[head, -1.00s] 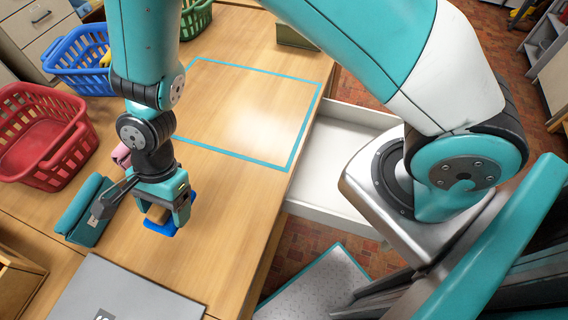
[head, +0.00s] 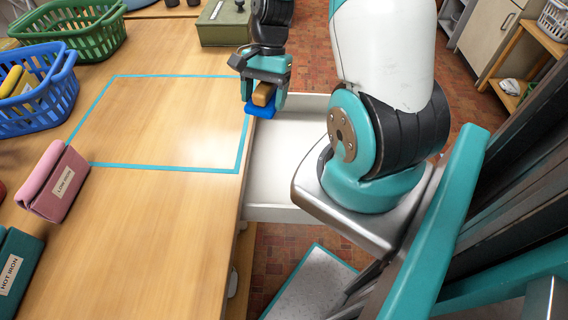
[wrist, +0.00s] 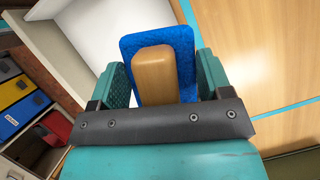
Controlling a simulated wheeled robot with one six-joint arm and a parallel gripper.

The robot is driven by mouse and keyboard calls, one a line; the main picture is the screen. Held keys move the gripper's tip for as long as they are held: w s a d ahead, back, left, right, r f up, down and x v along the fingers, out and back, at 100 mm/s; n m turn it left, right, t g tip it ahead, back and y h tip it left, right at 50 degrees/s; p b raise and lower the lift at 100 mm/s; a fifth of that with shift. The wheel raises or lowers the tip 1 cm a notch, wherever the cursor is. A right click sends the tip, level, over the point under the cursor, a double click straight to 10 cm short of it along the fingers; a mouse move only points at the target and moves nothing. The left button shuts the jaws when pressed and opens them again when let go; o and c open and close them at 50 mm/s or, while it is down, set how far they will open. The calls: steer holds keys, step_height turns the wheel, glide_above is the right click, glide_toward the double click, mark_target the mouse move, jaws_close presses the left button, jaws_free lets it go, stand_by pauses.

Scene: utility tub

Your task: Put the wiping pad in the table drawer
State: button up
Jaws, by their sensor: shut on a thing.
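The wiping pad (head: 261,106) is a blue pad with a wooden grip block. My gripper (head: 264,96) is shut on the wooden block, with the blue pad hanging below it. It is near the table's right edge, beside the far end of the open drawer. In the wrist view the pad (wrist: 182,48) shows between the two teal fingers (wrist: 160,80). The white table drawer (head: 278,170) is pulled out on the right side of the table; the part I see is empty. My arm hides its right part. The drawer (wrist: 110,30) also shows at the upper left in the wrist view.
A teal outline (head: 165,168) marks a bare area of the wooden table (head: 150,240). A blue basket (head: 35,100), a green basket (head: 90,35), a pink roll (head: 55,182) and a teal roll (head: 15,265) stand left. A green box (head: 224,25) stands behind my gripper.

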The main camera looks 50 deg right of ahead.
steer(key=m+b, duration=0.1)
steer(key=b, duration=0.1)
glide_above(297, 149)
steer(key=s+a, duration=0.2)
steer(key=s, duration=0.2)
steer(key=f, duration=1)
steer(key=f+b, duration=0.1)
steer(key=f, duration=0.9)
steer(key=shift+s+d+f, duration=0.1)
steer(key=shift+s+f, duration=0.1)
steer(key=shift+f, duration=0.1)
steer(key=shift+t+b, duration=0.3)
steer(key=shift+f, duration=0.15)
steer(key=o, duration=0.9)
